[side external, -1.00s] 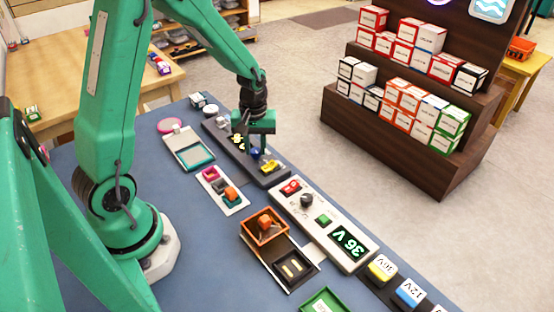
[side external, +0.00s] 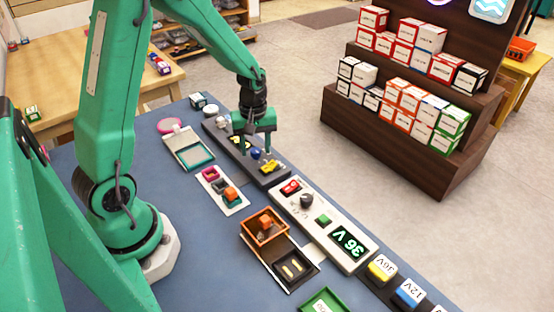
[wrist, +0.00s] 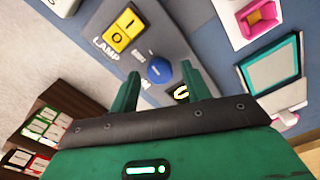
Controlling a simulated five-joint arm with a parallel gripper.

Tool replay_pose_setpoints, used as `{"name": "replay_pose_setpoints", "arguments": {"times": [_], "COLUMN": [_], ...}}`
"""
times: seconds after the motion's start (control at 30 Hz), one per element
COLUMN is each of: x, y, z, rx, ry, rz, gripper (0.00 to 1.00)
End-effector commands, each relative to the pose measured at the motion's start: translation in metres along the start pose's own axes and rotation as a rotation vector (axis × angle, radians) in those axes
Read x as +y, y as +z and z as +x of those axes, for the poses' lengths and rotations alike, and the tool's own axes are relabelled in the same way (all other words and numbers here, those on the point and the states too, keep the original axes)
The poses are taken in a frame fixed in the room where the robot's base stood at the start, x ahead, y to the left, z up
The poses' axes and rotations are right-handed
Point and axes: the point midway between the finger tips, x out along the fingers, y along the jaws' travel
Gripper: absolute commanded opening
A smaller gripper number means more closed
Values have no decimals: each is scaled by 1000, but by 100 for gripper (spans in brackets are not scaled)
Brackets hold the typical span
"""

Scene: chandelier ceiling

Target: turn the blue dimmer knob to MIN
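The blue dimmer knob (side external: 256,153) sits on a dark grey lamp panel (side external: 273,180), and it also shows in the wrist view (wrist: 159,70). Small lettering beside it seems to read MIN (wrist: 138,53); another label is partly hidden by a finger. I cannot make out a pointer on the knob. My gripper (side external: 256,150) points down over the panel at the knob. In the wrist view my gripper (wrist: 158,80) is open, with its fingers apart and the knob showing between them. I cannot tell whether a finger touches the knob.
A white control box (side external: 325,222) showing 36 V and a teal-edged tray (side external: 192,155) stand nearby on the blue table.

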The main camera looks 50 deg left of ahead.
Motion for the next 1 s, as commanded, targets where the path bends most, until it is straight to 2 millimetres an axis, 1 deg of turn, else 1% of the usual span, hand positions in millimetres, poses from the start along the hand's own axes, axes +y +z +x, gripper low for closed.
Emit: {"name": "replay_pose_setpoints", "arguments": {"times": [0.3, 0.47, 0.67, 1.0], "x": [0, 0, 1, 1], "y": [0, 0, 0, -1], "z": [0, -5, -23, -65], "rx": [0, 1, 3, 2], "ry": [0, 1, 3, 3], "rz": [2, 2, 2, 1], "gripper": [49, 49, 49, 49]}}
